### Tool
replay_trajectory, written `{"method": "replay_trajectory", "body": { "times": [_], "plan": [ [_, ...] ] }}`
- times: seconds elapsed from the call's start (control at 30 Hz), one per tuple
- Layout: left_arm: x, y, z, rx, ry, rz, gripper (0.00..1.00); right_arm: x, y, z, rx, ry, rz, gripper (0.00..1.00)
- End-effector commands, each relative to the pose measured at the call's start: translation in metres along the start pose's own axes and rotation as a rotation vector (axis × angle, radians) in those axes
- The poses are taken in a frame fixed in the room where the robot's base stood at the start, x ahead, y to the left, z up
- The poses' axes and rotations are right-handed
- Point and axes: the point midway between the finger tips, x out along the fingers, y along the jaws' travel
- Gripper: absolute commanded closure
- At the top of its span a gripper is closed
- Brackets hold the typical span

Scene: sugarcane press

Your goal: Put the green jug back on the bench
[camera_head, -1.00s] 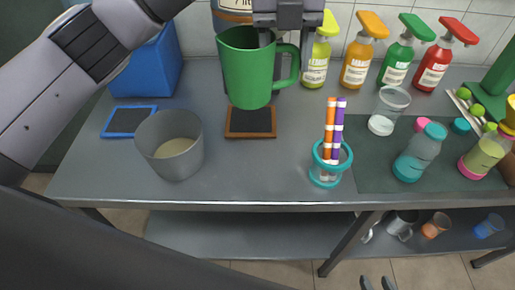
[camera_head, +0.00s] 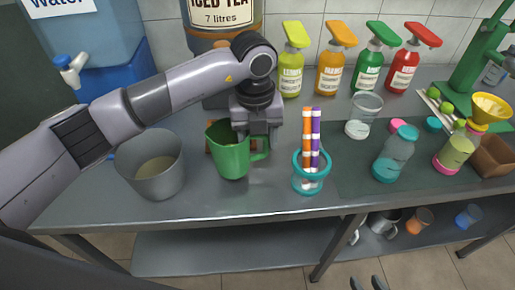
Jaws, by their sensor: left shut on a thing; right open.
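The green jug (camera_head: 232,159) is upright at the front middle of the bench (camera_head: 225,200), between the grey pot and the teal holder of straws. Its base looks to be at the bench top, but I cannot tell whether it touches. My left gripper (camera_head: 257,137) comes down from above and is shut on the jug at its rim and handle side; the exact grip is partly hidden. My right gripper (camera_head: 366,284) shows only as two dark, parted fingertips at the bottom edge, open and empty, below the bench front.
The grey pot (camera_head: 150,180) stands left of the jug. The teal straw holder (camera_head: 310,184) stands close on its right. A brown coaster (camera_head: 211,146) lies behind it, partly hidden. Pump bottles (camera_head: 334,70) and an iced tea dispenser (camera_head: 222,20) stand behind.

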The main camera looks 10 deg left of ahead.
Motion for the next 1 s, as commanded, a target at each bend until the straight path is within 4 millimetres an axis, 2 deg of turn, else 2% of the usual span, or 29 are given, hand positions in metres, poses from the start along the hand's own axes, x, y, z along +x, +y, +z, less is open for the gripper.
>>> {"method": "replay_trajectory", "body": {
  "times": [0.23, 0.63, 0.67, 0.7, 0.73, 1.0],
  "plan": [
    [0.034, 0.001, -0.001, 0.0, 0.003, 0.001, 1.0, -0.002, 0.0, -0.002, 0.0, 0.0, 0.0, 0.57],
    [0.04, 0.001, -0.001, 0.001, 0.001, 0.001, 1.0, 0.001, 0.0, 0.001, 0.0, 0.0, 0.0, 0.57],
    [0.039, 0.002, -0.001, 0.0, 0.002, 0.001, 0.36, 0.0, 0.0, 0.0, 0.0, 0.0, 0.0, 0.57],
    [0.039, 0.002, -0.001, 0.0, 0.002, 0.001, 0.23, 0.0, 0.0, 0.0, 0.0, 0.0, 0.0, 0.57],
    [0.039, 0.002, -0.001, 0.0, 0.002, 0.001, 0.21, 0.0, 0.0, 0.0, 0.0, 0.0, 0.0, 0.57],
    [0.038, 0.002, -0.001, 0.0, 0.002, 0.001, 0.21, 0.0, 0.0, -0.001, 0.0, 0.001, 0.0, 0.57]
  ]
}}
